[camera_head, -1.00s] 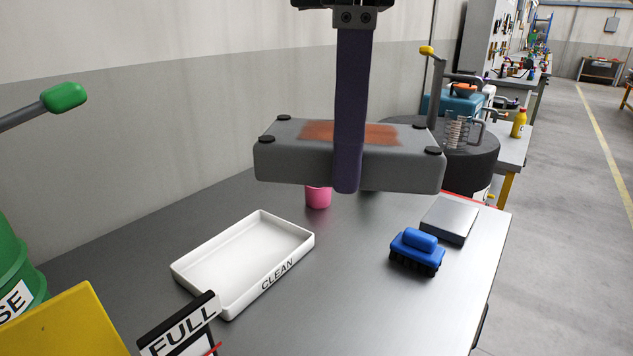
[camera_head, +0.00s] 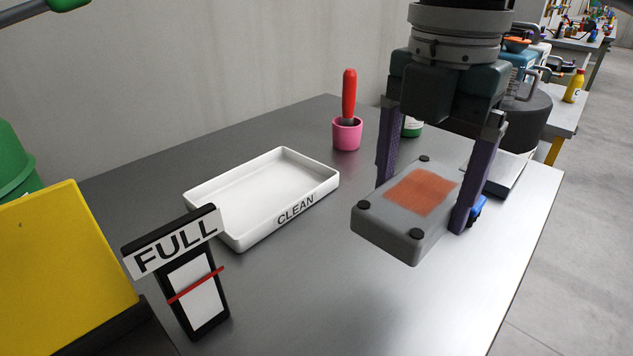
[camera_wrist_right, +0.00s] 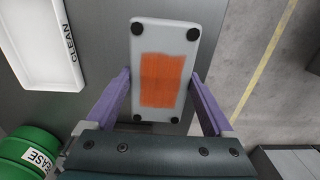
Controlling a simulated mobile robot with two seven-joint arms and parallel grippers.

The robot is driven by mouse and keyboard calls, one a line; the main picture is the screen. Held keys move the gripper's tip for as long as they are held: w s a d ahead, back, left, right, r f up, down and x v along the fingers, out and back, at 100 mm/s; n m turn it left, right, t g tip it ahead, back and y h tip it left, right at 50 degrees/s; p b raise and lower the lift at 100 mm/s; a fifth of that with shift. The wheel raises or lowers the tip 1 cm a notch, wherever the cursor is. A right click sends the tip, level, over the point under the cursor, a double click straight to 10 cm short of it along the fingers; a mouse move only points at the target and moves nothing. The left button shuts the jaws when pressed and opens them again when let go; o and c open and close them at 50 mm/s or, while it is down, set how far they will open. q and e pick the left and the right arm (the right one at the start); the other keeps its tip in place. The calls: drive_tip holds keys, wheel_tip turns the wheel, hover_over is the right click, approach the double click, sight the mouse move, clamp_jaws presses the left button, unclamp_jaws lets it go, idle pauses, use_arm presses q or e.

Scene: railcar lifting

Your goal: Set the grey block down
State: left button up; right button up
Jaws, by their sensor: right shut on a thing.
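The grey block (camera_head: 385,226) is a flat slab with a rust-orange patch on top and black round pads at its corners. My right gripper (camera_head: 424,204) is shut on it, one purple finger along each long side. The block is roughly level over the right part of the table (camera_head: 320,290) and appears to be above its surface, though the gap is hard to judge. In the right wrist view the block (camera_wrist_right: 145,40) lies between the two fingers, patch facing the camera. My left gripper is not in view.
A white tray marked CLEAN (camera_head: 290,213) lies left of the block. A FULL sign stand (camera_head: 205,315) is at front left. A pink cup (camera_head: 347,137) with a red-handled tool is behind. A blue brush (camera_head: 479,209) is partly hidden behind the right finger. The front middle of the table is clear.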

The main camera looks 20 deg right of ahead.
sight(397, 285)
use_arm(q)
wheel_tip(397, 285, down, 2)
drive_tip(key=shift+b, duration=0.8)
use_arm(e)
wheel_tip(397, 285, down, 11)
drive_tip(key=shift+f, duration=0.1)
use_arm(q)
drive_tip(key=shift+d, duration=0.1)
use_arm(e)
drive_tip(key=shift+f, duration=0.1)
drive_tip(key=shift+f, duration=0.1)
drive_tip(key=o, duration=1.5)
drive_tip(key=shift+c, duration=0.2)
